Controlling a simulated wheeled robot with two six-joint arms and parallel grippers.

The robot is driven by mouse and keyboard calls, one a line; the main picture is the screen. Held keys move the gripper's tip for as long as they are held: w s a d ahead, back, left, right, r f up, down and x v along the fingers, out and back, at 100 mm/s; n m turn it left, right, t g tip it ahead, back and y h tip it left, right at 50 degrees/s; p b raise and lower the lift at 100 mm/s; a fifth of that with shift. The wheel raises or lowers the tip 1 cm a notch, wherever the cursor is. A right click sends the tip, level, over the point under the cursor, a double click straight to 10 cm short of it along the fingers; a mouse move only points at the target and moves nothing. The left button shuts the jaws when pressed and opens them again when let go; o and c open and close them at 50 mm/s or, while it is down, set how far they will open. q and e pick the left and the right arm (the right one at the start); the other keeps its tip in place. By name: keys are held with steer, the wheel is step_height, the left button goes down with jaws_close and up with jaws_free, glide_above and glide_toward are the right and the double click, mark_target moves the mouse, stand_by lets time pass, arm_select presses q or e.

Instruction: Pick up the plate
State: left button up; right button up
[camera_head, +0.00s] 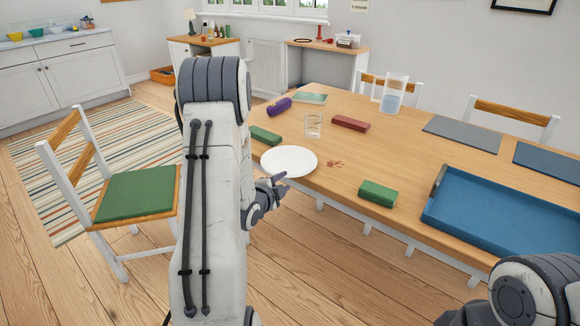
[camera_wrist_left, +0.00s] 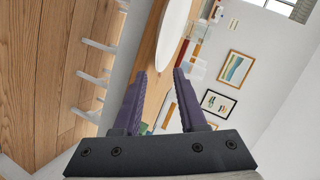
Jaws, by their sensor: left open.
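The white round plate (camera_head: 289,161) lies flat near the left edge of the wooden table (camera_head: 333,189). My left gripper (camera_head: 276,186) is just outside that edge, beside the plate's near left rim, apart from it as far as I can tell. In the left wrist view, its two purple-grey fingers (camera_wrist_left: 160,72) are open with nothing between them. The plate (camera_wrist_left: 173,32) shows there edge-on, just beyond the fingertips. My right gripper is out of view; only part of my right arm shows at the lower right.
A clear glass (camera_head: 313,126) stands behind the plate. Red crumbs (camera_head: 335,164) lie beside it. A green block (camera_head: 378,193), a darker green block (camera_head: 265,135) and a red block (camera_head: 350,123) surround it. A blue tray (camera_head: 507,211) fills the right. A green-seated chair (camera_head: 137,194) stands left.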

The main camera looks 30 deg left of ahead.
mark_target(294, 175)
arm_select(q)
steer(key=x, duration=0.8)
steer(key=shift+w+f, duration=0.15)
steer(key=shift+f, duration=0.15)
jaws_close()
steer(key=shift+r, duration=0.15)
stand_by(0.9)
